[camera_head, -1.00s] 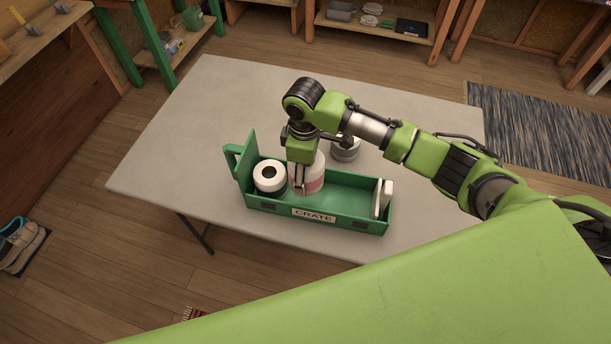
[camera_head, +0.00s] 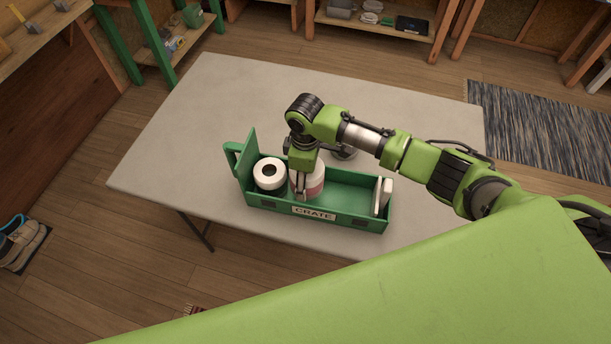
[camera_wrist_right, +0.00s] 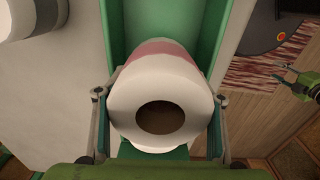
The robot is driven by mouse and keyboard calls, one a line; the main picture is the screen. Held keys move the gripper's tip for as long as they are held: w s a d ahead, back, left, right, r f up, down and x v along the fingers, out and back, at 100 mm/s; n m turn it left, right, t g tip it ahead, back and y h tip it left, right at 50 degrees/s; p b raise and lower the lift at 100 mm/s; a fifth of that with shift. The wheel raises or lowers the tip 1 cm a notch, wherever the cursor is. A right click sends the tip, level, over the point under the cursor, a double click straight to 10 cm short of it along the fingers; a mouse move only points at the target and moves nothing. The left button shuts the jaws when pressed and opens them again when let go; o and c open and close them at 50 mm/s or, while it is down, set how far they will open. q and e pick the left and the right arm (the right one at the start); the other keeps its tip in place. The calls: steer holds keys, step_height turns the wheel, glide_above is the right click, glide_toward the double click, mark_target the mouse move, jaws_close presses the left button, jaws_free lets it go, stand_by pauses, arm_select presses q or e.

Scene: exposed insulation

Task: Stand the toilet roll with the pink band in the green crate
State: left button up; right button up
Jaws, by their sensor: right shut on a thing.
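The toilet roll with the pink band (camera_head: 316,184) is upright inside the green crate (camera_head: 352,207), near its middle. My right gripper (camera_head: 302,190) comes down from above and is shut on this roll. The right wrist view shows the roll's white top and open core (camera_wrist_right: 160,86) with one finger on each side and the pink band beyond. I cannot tell whether its base touches the crate floor. My left gripper (camera_wrist_right: 282,78) shows small at the right of the right wrist view, away from the crate, its fingers apart and empty.
Another white roll with a dark band (camera_head: 268,173) stands at the crate's left end, close beside the held one. A white item (camera_head: 383,198) is at the right end. A greyish round thing (camera_head: 345,153) stands behind, partly hidden. The crate's right half is mostly free.

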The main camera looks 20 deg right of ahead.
steer(key=o, duration=1.1)
steer(key=shift+r, duration=0.3)
step_height(320, 180, up, 12)
steer(key=shift+r+b, duration=0.25)
steer(key=shift+b, duration=0.5)
steer(key=shift+f, duration=0.1)
